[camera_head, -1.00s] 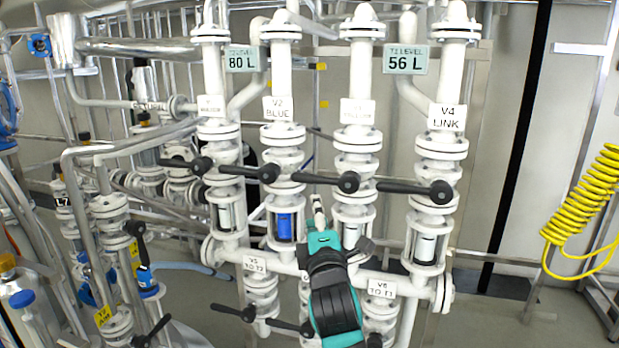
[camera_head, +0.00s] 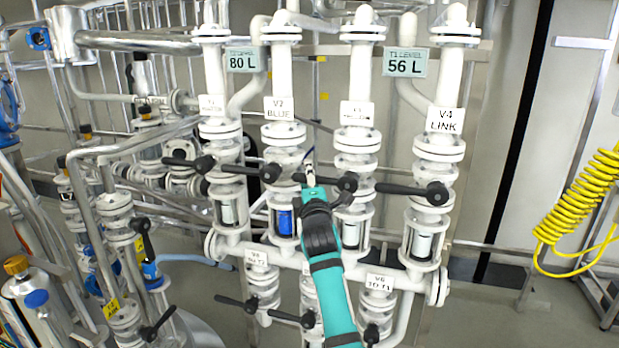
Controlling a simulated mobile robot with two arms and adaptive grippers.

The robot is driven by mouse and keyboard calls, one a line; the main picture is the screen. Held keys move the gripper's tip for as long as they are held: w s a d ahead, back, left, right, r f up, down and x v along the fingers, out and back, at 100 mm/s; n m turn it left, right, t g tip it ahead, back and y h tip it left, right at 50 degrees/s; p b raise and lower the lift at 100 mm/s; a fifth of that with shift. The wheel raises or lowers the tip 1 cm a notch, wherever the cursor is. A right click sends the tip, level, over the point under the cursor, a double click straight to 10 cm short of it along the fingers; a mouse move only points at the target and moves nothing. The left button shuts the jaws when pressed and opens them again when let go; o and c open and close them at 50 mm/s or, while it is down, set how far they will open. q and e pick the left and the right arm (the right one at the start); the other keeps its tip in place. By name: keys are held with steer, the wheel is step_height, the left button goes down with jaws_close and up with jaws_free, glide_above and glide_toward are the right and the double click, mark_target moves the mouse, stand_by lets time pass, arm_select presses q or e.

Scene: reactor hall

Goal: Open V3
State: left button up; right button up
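The V3 valve is on the third white pipe from the left; its label (camera_head: 357,114) is blurred. Its black lever (camera_head: 346,183) lies nearly level across the pipe and points left from a round hub. An arm with a teal and black wrist comes up from the bottom, right of centre; I take it as my right. Its gripper (camera_head: 310,177) is at the left part of the V3 lever and overlaps it. The fingers are small and partly hidden, so I cannot tell whether they are closed around the lever. My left gripper is not in view.
The V2 lever (camera_head: 268,173) is close on the left and the V4 lever (camera_head: 435,193) on the right, both nearly level. Below are the V5 (camera_head: 256,258) and V6 (camera_head: 380,282) labels. A yellow coiled hose (camera_head: 580,205) hangs at far right.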

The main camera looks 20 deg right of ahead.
steer(key=shift+c, duration=0.3)
jaws_close()
